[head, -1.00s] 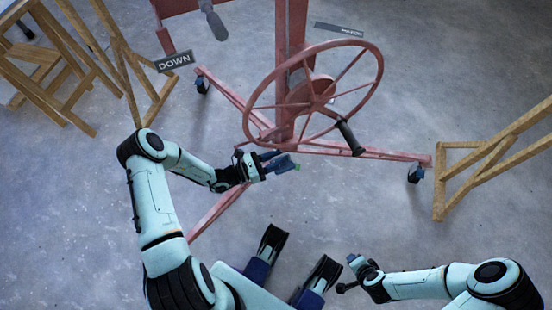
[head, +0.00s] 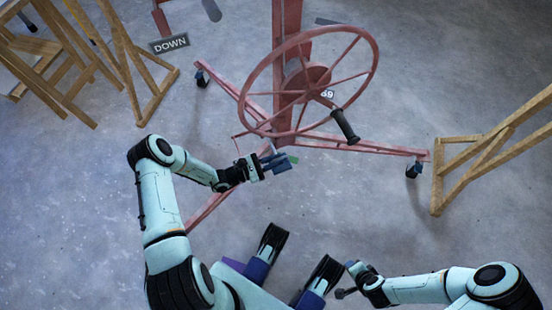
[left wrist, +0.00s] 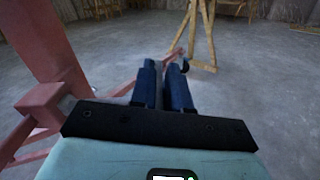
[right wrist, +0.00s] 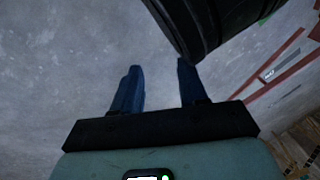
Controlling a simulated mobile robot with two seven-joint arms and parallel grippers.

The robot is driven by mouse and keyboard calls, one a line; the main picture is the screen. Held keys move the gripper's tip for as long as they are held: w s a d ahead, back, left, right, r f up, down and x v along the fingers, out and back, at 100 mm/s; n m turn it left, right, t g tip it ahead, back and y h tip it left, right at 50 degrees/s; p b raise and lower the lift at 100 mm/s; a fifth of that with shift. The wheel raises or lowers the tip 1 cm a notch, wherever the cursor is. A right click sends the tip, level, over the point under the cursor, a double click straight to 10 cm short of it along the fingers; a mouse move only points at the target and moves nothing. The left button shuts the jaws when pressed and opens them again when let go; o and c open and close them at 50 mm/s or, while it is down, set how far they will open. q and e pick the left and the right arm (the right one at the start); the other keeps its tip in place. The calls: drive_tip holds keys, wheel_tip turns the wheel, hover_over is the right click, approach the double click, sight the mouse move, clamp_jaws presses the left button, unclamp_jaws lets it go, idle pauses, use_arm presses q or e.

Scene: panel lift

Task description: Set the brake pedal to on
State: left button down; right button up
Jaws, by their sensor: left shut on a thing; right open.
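The red panel lift (head: 292,110) stands ahead with its large hand wheel (head: 352,40) and black crank handle (head: 345,126). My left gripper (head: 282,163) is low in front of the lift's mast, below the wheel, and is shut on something. My right gripper (right wrist: 160,80) is open and empty, away from the lift.
The lift's red base legs (head: 375,149) spread out on casters (head: 412,169). A "DOWN" sign (head: 169,44) is at upper left. Wooden trestles stand left (head: 125,55) and right (head: 485,145).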

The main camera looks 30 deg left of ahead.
sight(278, 171)
use_arm(q)
drive_tip(key=f+m, duration=0.1)
drive_tip(key=d+f+m, duration=0.1)
drive_tip(key=f, duration=0.1)
drive_tip(key=f+m+b, duration=0.1)
drive_tip(key=f+m, duration=0.1)
drive_tip(key=shift+s+d, duration=0.25)
drive_tip(key=shift+d, duration=0.1)
drive_tip(key=shift+f, duration=0.3)
drive_tip(key=shift+f+b, duration=0.4)
drive_tip(key=shift+f, duration=0.3)
use_arm(e)
drive_tip(key=shift+g, duration=0.7)
drive_tip(key=shift+s+d+f, duration=0.2)
drive_tip(key=shift+s+f, duration=0.35)
drive_tip(key=shift+s, duration=0.2)
drive_tip(key=shift+s+d+f, duration=0.25)
drive_tip(key=shift+s+f, duration=0.35)
drive_tip(key=shift+s, duration=0.1)
drive_tip(key=shift+s+d+f, duration=0.2)
drive_tip(key=shift+s+f, duration=0.35)
drive_tip(key=shift+s, duration=0.2)
use_arm(q)
drive_tip(key=shift+f, duration=0.1)
drive_tip(key=c, duration=1.2)
unclamp_jaws()
drive_tip(key=shift+w+a, duration=0.1)
drive_tip(key=shift+a, duration=0.05)
use_arm(e)
drive_tip(key=shift+d, duration=0.1)
